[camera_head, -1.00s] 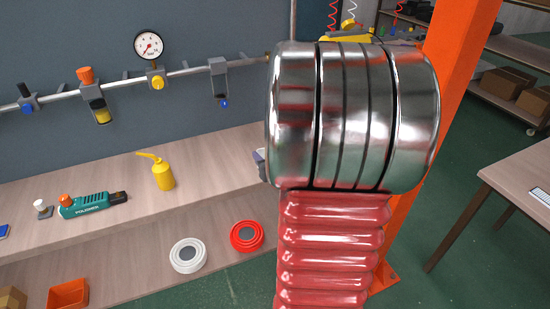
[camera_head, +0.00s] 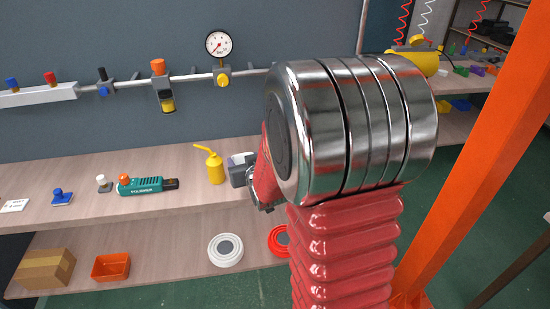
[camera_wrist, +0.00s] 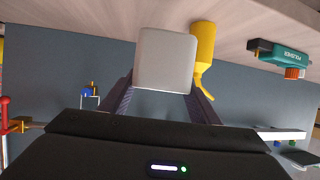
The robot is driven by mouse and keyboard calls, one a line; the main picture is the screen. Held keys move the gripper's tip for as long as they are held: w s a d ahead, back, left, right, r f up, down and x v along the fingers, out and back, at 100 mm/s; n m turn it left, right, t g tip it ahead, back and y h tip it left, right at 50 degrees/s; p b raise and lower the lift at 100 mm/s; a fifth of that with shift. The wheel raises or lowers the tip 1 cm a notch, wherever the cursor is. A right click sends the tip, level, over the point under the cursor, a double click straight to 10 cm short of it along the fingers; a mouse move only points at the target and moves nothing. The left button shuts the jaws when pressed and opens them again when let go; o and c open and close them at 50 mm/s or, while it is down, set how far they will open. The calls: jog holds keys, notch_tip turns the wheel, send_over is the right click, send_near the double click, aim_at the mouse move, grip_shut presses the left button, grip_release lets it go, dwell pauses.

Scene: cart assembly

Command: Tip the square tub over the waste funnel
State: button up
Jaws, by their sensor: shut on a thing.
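A pale grey, square-faced tub (camera_wrist: 165,58) sits between the two dark fingers of my gripper (camera_wrist: 161,88) in the wrist view. My gripper is shut on it. In the head view a grey box-like shape, apparently the same tub (camera_head: 238,174), shows just left of my red and chrome arm, above the bench. My arm hides most of the gripper there. The tub's inside and contents are not visible. I cannot pick out a waste funnel for certain in either view.
A yellow oil can (camera_head: 215,167) stands close left of the tub, with a teal polisher (camera_head: 146,185) further left on the bench (camera_head: 90,205). Below are a white ring-shaped item (camera_head: 226,250), an orange bin (camera_head: 111,267) and a cardboard box (camera_head: 45,268). An orange post (camera_head: 488,150) stands right.

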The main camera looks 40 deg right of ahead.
jog(key=w+a+n+y, duration=0.1)
jog(key=w+a+y, duration=0.1)
jog(key=a, duration=0.8)
jog(key=w+a+f+n+y, duration=0.1)
jog(key=w+a+n+y, duration=0.1)
jog(key=a, duration=0.8)
jog(key=shift+w+a+f+t, duration=0.15)
jog(key=shift+w+a+t, duration=0.1)
jog(key=shift+w+t, duration=0.05)
jog(key=shift+s, duration=0.1)
